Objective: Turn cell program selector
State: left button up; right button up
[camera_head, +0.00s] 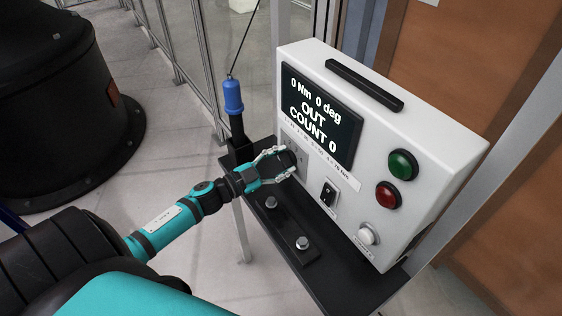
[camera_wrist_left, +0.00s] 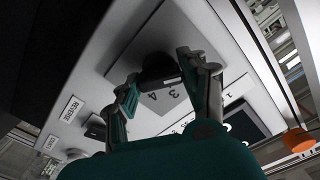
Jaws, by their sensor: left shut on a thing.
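The control box (camera_head: 375,140) is white and stands on a black shelf. Its black display (camera_head: 320,112) reads "0 Nm 0 deg OUT COUNT 0". The black selector knob (camera_head: 289,158) sits on the lower left of the box's front, below the display. In the left wrist view the selector knob (camera_wrist_left: 158,68) is between my fingers, with the numbers 3 and 4 beside it. My left gripper (camera_head: 283,163) is shut on the knob, one finger on each side; it also shows in the left wrist view (camera_wrist_left: 160,85). The knob's pointer setting is hard to read. My right gripper is not in view.
A black rocker switch (camera_head: 328,192), a green button (camera_head: 402,164), a red button (camera_head: 388,195) and a white button (camera_head: 367,234) are on the box. A blue-handled tool (camera_head: 233,98) hangs left of it. The black shelf (camera_head: 325,277) carries two metal bolts (camera_head: 302,243).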

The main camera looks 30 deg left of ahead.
pick_arm(q)
jog(key=shift+m+b, duration=0.95)
jog(key=shift+m, duration=2.85)
jog(key=o, duration=1.2)
jog(key=shift+c, duration=0.2)
jog(key=v, duration=1.2)
